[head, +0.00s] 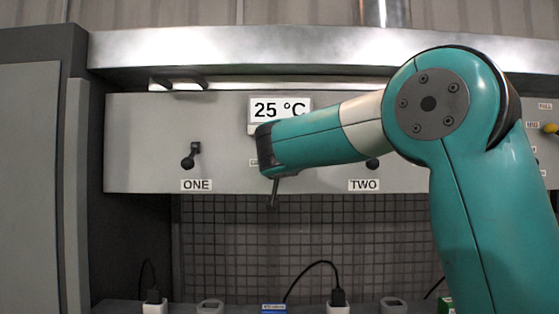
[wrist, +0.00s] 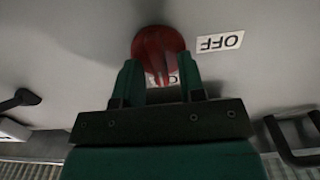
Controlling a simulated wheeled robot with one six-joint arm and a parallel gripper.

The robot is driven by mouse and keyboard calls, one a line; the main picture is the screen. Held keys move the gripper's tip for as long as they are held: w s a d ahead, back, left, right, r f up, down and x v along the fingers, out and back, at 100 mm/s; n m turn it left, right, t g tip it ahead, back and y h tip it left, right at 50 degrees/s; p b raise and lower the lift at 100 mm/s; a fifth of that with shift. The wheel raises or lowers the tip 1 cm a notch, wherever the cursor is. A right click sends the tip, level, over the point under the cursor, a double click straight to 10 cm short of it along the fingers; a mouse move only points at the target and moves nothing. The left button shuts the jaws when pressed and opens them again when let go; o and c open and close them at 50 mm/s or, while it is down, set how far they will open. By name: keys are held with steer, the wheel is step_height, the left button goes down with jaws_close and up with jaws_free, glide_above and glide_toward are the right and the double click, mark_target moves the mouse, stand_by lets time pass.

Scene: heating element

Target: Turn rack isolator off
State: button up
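A red rotary knob (wrist: 158,42) sits on the grey panel in the wrist view, with a red grip bar pointing down in the picture. I take it to be the rack isolator. A white "OFF" label (wrist: 220,42), upside down here, is to its right. Another label, partly hidden, shows behind the bar. My gripper (wrist: 159,66) is open, its two green fingers reaching to either side of the knob's bar with gaps visible. Contact cannot be told. In the head view my arm hides the knob and the fingers.
In the head view, the grey panel (head: 140,125) carries a "25 °C" display (head: 280,109) and dark switches above labels "ONE" (head: 196,185) and "TWO" (head: 364,185). A metal ledge (head: 250,48) runs above. Plugs and a black cable (head: 312,266) lie below. A dark handle (wrist: 292,145) is at right in the wrist view.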

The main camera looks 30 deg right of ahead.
jaws_close()
steer(key=shift+n, duration=0.4)
steer(key=n, duration=1.6)
steer(key=shift+w+a+f+n, duration=0.15)
steer(key=shift+a+f+n, duration=0.15)
steer(key=shift+n, duration=0.4)
steer(key=shift+o, duration=0.9)
jaws_free()
